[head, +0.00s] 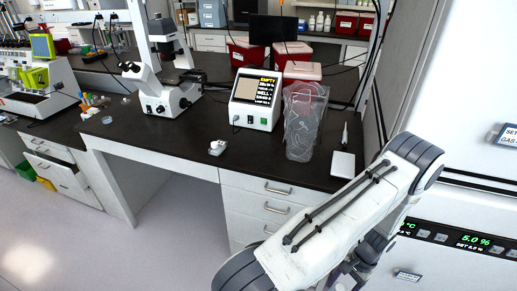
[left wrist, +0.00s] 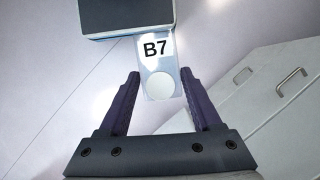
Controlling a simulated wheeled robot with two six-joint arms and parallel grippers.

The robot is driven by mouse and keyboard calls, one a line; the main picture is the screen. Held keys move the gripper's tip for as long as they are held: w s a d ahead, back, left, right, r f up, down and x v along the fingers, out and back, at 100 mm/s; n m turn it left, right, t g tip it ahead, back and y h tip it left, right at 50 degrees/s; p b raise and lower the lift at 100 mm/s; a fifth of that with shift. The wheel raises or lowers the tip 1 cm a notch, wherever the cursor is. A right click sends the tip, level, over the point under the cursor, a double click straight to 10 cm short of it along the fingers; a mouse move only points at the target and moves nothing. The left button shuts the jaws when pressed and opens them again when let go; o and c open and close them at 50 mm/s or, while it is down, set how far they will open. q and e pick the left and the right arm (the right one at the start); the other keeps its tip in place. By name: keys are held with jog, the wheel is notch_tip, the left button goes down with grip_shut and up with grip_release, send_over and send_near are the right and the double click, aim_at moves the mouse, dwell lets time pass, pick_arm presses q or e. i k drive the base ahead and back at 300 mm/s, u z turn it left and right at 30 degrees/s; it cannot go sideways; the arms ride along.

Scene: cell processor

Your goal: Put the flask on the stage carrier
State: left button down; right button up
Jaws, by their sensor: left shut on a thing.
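In the left wrist view my left gripper (left wrist: 160,76) is shut on the flask (left wrist: 150,66), a pale, flat piece marked B7 with a round white end towards the palm. The fingers stand on either side of it. The floor lies beneath. My left gripper and the flask do not show in the head view. In the head view a white microscope (head: 160,62) stands on the dark bench at the left back. I cannot make out the stage carrier for certain. My right gripper is not in view.
The dark bench (head: 190,133) holds a white device with a screen reading EMPTY (head: 256,100), a clear bag-like item (head: 304,122) and red boxes (head: 296,72). Drawers (head: 268,190) are below. A dark slab (left wrist: 125,14) lies beyond the flask.

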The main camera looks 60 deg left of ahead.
aim_at(194, 75)
jog(key=z, duration=2.1)
jog(key=k, duration=2.8)
jog(key=u, duration=2.2)
